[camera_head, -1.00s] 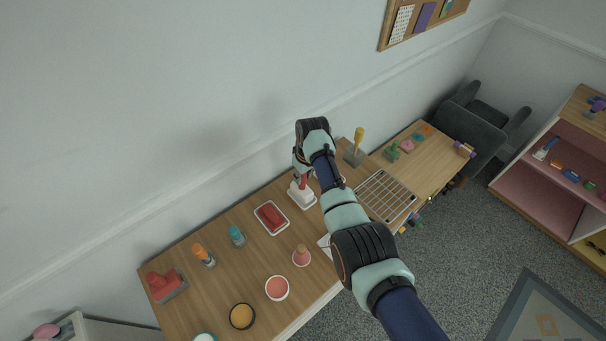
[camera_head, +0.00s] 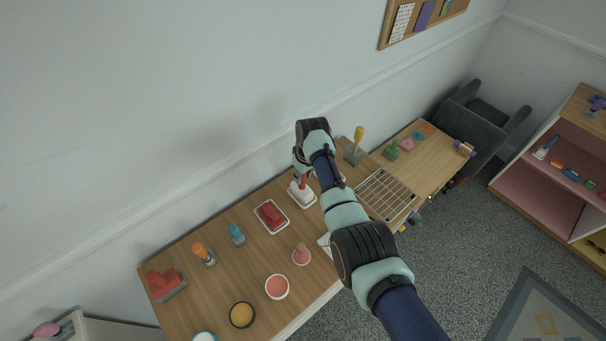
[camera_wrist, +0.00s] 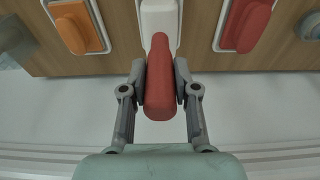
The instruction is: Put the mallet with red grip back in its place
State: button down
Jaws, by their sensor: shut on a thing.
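The mallet with red grip (camera_wrist: 159,85) shows its red handle end-on in the wrist view, between the two fingers. My gripper (camera_wrist: 159,90) is shut on this grip. In the wrist view, a white block-like part (camera_wrist: 158,20) lies in line beyond the grip, over the wooden table. In the head view the red grip (camera_head: 303,180) rises above a white base (camera_head: 301,194), under my gripper (camera_head: 302,172). I cannot tell whether the white part is the mallet's head, its stand, or both.
A white tray with a red piece (camera_head: 271,216) is close on the left in the head view. A yellow-handled tool (camera_head: 358,140) stands at the right, near a wire rack (camera_head: 384,195). The wall runs close behind the table (camera_head: 240,270). An orange piece in a tray (camera_wrist: 75,27) shows in the wrist view.

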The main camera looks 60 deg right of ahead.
jog(key=shift+f+b, duration=0.35)
jog(key=shift+f, duration=0.15)
jog(key=c, duration=0.8)
grip_release()
jog(key=r, duration=0.4)
jog(key=s+r, duration=0.1)
jog(key=r, duration=0.3)
jog(key=a+r, duration=0.1)
jog(key=r, duration=0.3)
jog(key=shift+s, duration=0.4)
